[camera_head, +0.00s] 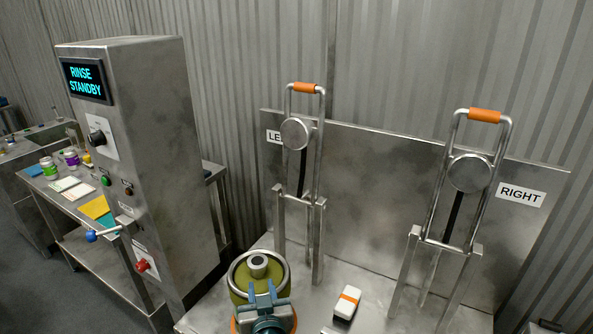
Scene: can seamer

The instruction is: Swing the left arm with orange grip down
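The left arm of the seamer is a steel loop frame with an orange grip (304,88) on top and a round disc (297,133) below it. It stands upright, beside a sign partly hidden behind it that shows "LE". A matching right arm with its own orange grip (485,116) stands upright by the "RIGHT" sign (521,195). My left gripper (262,292) is low in the picture, well below the left orange grip and apart from it. Its blue fingers stand apart with a gap between them, in front of an olive-green pot (241,277). My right gripper does not show.
A white block with an orange band (347,304) lies on the steel table between the two arms. A tall cabinet with a "RINSE STANDBY" screen (86,80) stands at left. Behind it a side bench (75,215) holds jars and cards. A steel back panel (385,170) stands behind the arms.

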